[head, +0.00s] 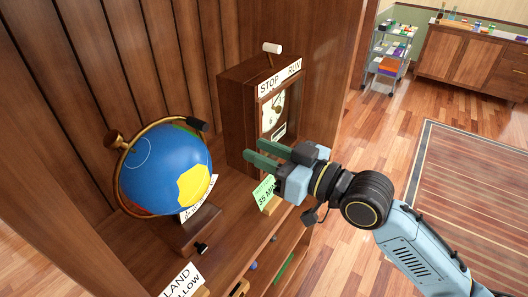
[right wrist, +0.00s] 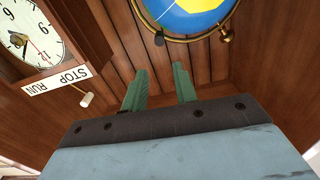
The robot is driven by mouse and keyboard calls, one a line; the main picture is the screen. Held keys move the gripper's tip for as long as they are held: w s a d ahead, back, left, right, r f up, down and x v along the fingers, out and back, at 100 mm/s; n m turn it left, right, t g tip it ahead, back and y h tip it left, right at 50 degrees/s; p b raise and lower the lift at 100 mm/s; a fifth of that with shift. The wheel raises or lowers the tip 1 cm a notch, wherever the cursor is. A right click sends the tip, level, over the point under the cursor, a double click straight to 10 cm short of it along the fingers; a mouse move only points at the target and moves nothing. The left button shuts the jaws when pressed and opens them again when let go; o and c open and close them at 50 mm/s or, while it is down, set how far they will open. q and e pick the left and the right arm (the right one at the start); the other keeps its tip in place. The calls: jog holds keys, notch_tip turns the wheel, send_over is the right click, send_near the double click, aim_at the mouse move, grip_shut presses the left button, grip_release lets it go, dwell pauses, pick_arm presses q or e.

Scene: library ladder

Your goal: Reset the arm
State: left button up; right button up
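My right gripper (head: 256,156) reaches in from the right, in front of the wooden clock box and to the right of the globe. Its two green fingers are apart with nothing between them. The fingers also show in the right wrist view (right wrist: 158,88), pointing at the panelled back wall. My left gripper is in neither view. The clock box (head: 240,108) carries a STOP RUN label (head: 280,78) and a white-tipped lever (head: 272,48) on top. The blue globe (head: 165,168) stands on a wooden base, and its lower part shows in the right wrist view (right wrist: 190,14).
A green card (head: 264,192) stands on the shelf just below my right gripper. A white card reading LAND and LLOW (head: 183,281) is at the shelf's front. A cart (head: 388,58), cabinet (head: 472,56) and rug (head: 470,185) lie beyond. Open floor is right of the shelf.

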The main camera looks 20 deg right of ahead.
dwell(0.3)
jog(key=s+d+f+m+g+h, duration=0.1)
jog(key=s+f+g+h, duration=0.25)
jog(key=f, duration=0.45)
jog(key=s+d+f+m+g+h, duration=0.1)
jog(key=s+d+f+g+h, duration=0.2)
jog(key=f, duration=0.5)
jog(key=s+d+f+m+g+h, duration=0.1)
jog(key=s+d+f+g+h, duration=0.1)
jog(key=s+f, duration=0.35)
jog(key=s+d+f+m+g+h, duration=0.2)
jog(key=s+f+g, duration=0.1)
jog(key=s, duration=0.6)
notch_tip(320, 180, down, 25)
jog(key=s+b, duration=0.1)
jog(key=s+d+f+n+g+b, duration=0.1)
jog(key=s+d+f+g, duration=0.1)
jog(key=s+f, duration=1.5)
jog(key=shift+d+f+b, duration=0.15)
jog(key=shift+d+b, duration=0.05)
jog(key=shift+b, duration=0.15)
